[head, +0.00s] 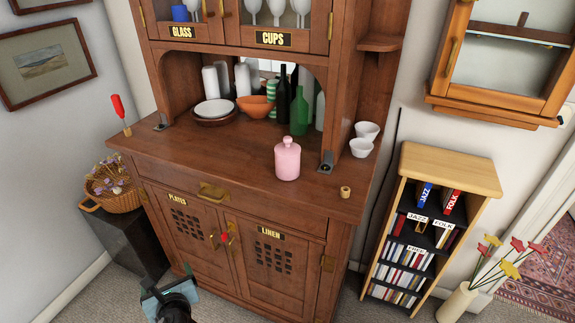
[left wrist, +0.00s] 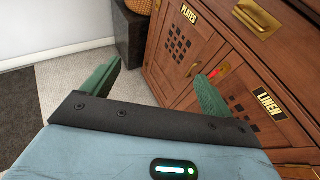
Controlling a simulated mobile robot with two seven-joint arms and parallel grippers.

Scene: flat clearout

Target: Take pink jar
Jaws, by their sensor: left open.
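The pink jar (head: 287,159) stands upright on the counter of the wooden cabinet (head: 220,170), near its front edge and right of centre. My left gripper (head: 165,280) is low in front of the cabinet's lower doors, well below and left of the jar. In the left wrist view its green fingers (left wrist: 155,85) are spread apart with nothing between them. They point toward the floor and the lower doors. The jar is not in the left wrist view. My right gripper is in neither view.
Green and dark bottles (head: 299,112) and an orange bowl (head: 256,106) stand behind the jar. A small brass-coloured ring (head: 345,191) lies to its right. A red-handled tool (head: 121,113) stands at the counter's left end. A bookcase (head: 445,167) stands at right.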

